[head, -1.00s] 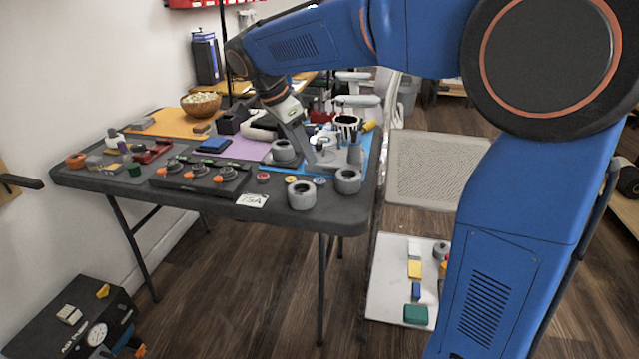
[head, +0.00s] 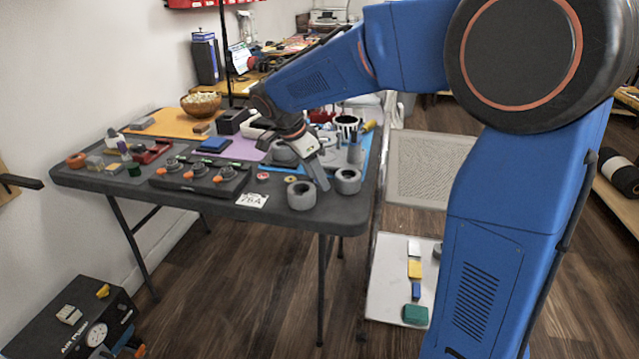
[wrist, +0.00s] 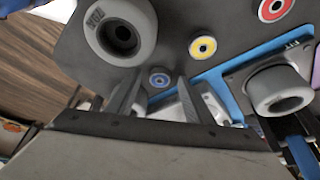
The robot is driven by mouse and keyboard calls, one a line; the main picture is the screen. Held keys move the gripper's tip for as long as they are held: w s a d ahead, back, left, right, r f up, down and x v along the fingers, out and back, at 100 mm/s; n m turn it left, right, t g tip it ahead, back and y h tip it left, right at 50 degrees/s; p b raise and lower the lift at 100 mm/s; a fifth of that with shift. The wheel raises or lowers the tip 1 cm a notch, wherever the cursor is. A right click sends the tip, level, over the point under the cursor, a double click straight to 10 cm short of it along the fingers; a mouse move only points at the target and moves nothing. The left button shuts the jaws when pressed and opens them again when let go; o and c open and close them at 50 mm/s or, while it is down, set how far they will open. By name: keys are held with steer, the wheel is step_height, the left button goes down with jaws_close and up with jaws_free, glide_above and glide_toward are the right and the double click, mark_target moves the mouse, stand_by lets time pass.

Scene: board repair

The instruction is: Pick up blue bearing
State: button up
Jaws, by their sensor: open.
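The blue bearing (wrist: 159,80) is a small flat ring with a dark centre, lying on the dark tabletop (wrist: 180,25). In the wrist view it shows between the two fingertips of my gripper (wrist: 158,97), a little beyond them. The fingers are apart with nothing held. In the head view my gripper (head: 324,186) points down over the table's front part, between two grey cylinders, and hides the blue bearing.
A yellow bearing (wrist: 202,47) and a red bearing (wrist: 272,9) lie nearby. A large grey cylinder (wrist: 122,32) stands close to the fingers. Another grey cylinder (head: 347,182) is just right of my gripper in the head view. A blue mat (wrist: 222,92) edges the area.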

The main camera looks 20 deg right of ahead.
steer(key=shift+c, duration=0.3)
steer(key=c, duration=1.1)
steer(key=shift+r, duration=0.15)
